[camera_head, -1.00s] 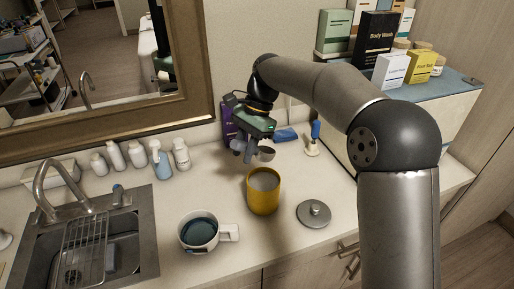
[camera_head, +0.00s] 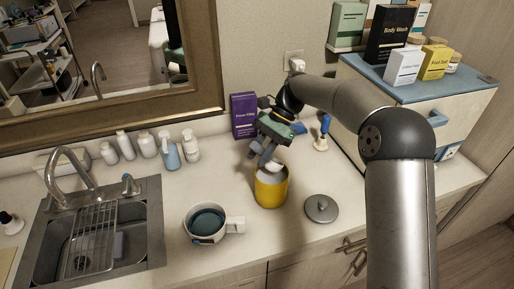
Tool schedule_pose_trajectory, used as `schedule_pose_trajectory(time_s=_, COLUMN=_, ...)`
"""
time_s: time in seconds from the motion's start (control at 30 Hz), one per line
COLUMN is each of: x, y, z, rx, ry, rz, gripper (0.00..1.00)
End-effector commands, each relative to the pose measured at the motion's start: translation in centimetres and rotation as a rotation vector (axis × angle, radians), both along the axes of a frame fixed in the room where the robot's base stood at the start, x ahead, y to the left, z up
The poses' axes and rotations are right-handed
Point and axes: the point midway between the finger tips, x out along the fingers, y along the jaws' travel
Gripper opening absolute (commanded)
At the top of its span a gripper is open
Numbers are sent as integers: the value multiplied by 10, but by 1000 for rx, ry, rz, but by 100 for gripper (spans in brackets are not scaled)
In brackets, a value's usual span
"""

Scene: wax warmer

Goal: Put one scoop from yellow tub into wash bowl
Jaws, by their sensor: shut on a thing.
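The yellow tub (camera_head: 271,191) stands upright and open on the counter, with pale contents partly showing at its mouth. My gripper (camera_head: 266,157) is just above the tub's rear left rim, pointing down, and is shut on a small pale scoop (camera_head: 275,166). The scoop is at the tub's mouth, partly hidden by the gripper; I cannot tell what is in it. A white bowl with a side handle (camera_head: 190,232), likely the wash bowl, stands left of the tub with dark teal contents.
A grey lid with a knob (camera_head: 321,209) lies right of the tub. A purple box (camera_head: 243,114) and a blue-handled tool (camera_head: 323,133) stand behind. The sink (camera_head: 153,232) and several bottles (camera_head: 169,152) are at left. Counter between bowl and bottles is clear.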

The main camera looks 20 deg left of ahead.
Motion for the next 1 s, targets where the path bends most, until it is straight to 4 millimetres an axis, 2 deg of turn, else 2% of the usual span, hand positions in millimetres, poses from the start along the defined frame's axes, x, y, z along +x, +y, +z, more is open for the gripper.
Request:
schedule_pose_trajectory(time_s=0.7, x=-1, y=1, z=-66, rx=-2, ry=-3, rz=1, gripper=0)
schedule_pose_trajectory(time_s=1.0, x=-2, y=1, z=-66, rx=-1, ry=-4, rz=3, gripper=0)
